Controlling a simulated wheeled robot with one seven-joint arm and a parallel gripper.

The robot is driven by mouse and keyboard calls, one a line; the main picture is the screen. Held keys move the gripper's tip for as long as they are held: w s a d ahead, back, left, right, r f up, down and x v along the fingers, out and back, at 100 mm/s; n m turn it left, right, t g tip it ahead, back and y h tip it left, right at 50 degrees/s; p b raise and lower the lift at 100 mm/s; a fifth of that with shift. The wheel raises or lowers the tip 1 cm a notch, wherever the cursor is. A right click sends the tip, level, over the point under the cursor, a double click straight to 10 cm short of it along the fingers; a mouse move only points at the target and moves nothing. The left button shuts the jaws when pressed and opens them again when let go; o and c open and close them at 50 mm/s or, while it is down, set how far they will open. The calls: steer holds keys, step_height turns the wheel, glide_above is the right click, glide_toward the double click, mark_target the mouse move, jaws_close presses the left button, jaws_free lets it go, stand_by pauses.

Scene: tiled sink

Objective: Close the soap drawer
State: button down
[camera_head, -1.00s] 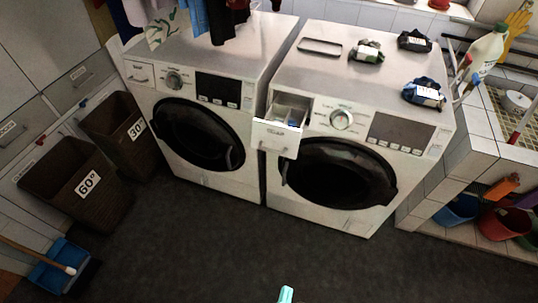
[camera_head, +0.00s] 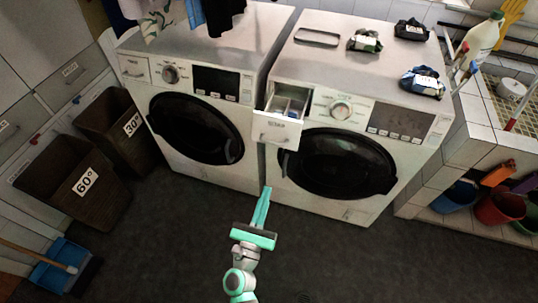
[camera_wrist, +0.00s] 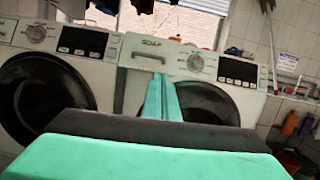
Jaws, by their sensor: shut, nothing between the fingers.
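The soap drawer (camera_head: 278,131) is pulled out from the top left of the right washing machine (camera_head: 345,110). Its white front faces me and its open compartments show from above. In the wrist view the drawer front (camera_wrist: 148,53), marked SOAP, stands beyond my fingertips. My gripper (camera_head: 266,190) is teal, with its fingers shut together and nothing between them. It is below and in front of the drawer, pointing toward the machines, and it appears apart from the drawer. My fingers also show in the wrist view (camera_wrist: 161,80), overlapping the drawer's lower right side in the picture.
A second washing machine (camera_head: 200,100) stands to the left, its small drawer flush. Laundry baskets (camera_head: 75,185) stand at the left. A tiled sink block (camera_head: 455,150) is at the right.

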steer(key=x, duration=1.4)
steer(key=shift+w+a+m, duration=0.15)
steer(key=shift+w+m, duration=0.05)
steer(key=shift+m, duration=0.1)
